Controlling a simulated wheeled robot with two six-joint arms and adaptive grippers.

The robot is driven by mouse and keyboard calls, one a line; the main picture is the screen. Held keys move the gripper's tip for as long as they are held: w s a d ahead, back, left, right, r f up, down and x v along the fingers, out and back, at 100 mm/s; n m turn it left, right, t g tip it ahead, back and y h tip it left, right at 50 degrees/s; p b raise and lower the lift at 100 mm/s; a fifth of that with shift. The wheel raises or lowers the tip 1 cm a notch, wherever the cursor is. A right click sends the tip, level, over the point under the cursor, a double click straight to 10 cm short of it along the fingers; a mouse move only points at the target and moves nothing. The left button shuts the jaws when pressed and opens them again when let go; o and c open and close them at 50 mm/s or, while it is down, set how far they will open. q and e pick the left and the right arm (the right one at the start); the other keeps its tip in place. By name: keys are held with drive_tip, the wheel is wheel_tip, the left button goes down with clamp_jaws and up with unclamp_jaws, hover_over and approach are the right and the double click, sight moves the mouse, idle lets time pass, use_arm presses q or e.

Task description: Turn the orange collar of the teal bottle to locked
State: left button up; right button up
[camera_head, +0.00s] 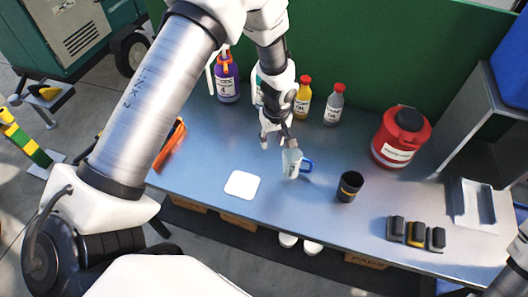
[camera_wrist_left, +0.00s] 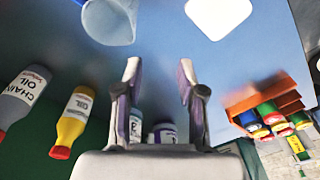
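The teal bottle (camera_head: 256,88) stands at the back of the bench, mostly hidden behind my left arm in the head view. What seems to be its pale label with teal (camera_wrist_left: 135,126) shows low between the fingers in the left wrist view. Its orange collar cannot be made out. My left gripper (camera_head: 279,139) points down over the bench, in front of the bottle and just behind a clear cup with a blue handle. In the left wrist view, the gripper's fingers (camera_wrist_left: 159,75) are apart with nothing held between them. My right gripper is out of view.
A purple bottle (camera_head: 227,80) stands left of the teal one, yellow (camera_head: 302,98) and grey (camera_head: 334,104) bottles to the right. The clear cup (camera_head: 292,163), black cup (camera_head: 349,186), white pad (camera_head: 242,185) and red canister (camera_head: 400,140) are on the bench. A green wall (camera_head: 400,55) is behind.

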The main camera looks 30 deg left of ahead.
use_arm(q)
drive_tip(key=s+d+f+m+h, duration=0.1)
drive_tip(key=s+d+f+m, duration=0.1)
drive_tip(key=s+f, duration=0.4)
drive_tip(key=shift+s+m, duration=0.3)
drive_tip(key=shift+s, duration=0.1)
